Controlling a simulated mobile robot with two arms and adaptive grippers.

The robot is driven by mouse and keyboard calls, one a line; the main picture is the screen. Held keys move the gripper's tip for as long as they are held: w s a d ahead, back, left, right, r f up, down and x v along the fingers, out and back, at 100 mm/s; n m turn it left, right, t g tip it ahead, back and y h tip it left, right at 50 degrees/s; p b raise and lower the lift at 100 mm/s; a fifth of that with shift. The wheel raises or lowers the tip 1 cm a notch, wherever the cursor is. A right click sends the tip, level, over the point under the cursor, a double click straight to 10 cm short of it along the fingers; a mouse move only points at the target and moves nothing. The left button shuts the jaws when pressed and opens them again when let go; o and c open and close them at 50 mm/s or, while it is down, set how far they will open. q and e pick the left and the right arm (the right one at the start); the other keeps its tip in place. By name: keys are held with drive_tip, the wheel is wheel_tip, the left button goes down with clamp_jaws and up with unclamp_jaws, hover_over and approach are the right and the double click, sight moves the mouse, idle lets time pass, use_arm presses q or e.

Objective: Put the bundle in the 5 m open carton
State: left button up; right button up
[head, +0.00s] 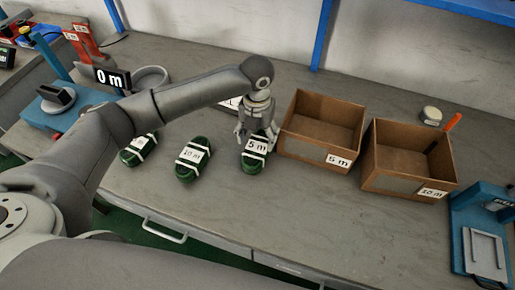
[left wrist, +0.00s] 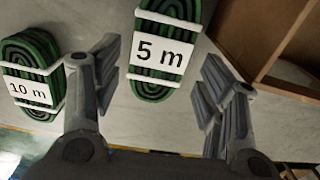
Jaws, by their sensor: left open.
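The 5 m bundle (head: 251,165) is a green coil with white straps and a "5 m" label. It lies on the bench just left of the open 5 m carton (head: 303,151). My left gripper (head: 256,133) is open and points down at this bundle. In the left wrist view the 5 m bundle (left wrist: 163,55) shows between and beyond the open fingers of the left gripper (left wrist: 160,80), with no clear grip on it. A corner of the brown carton (left wrist: 250,38) shows at the upper right there. The 5 m carton looks empty. My right gripper is out of view.
A 10 m bundle (head: 192,160) and another green bundle (head: 138,150) lie to the left. An open 10 m carton (head: 390,181) stands right of the 5 m one. A blue device (head: 481,235) is at far right. The bench front is clear.

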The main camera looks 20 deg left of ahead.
sight(257, 146)
use_arm(q)
wheel_tip(257, 146, down, 5)
drive_tip(key=shift+r, duration=0.2)
drive_tip(key=shift+f, duration=0.5)
drive_tip(key=c, duration=0.8)
drive_tip(key=shift+w, duration=0.1)
drive_tip(key=shift+c, duration=0.2)
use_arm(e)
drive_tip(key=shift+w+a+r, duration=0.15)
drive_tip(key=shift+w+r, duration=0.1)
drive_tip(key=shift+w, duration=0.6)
use_arm(q)
drive_tip(key=shift+r, duration=0.15)
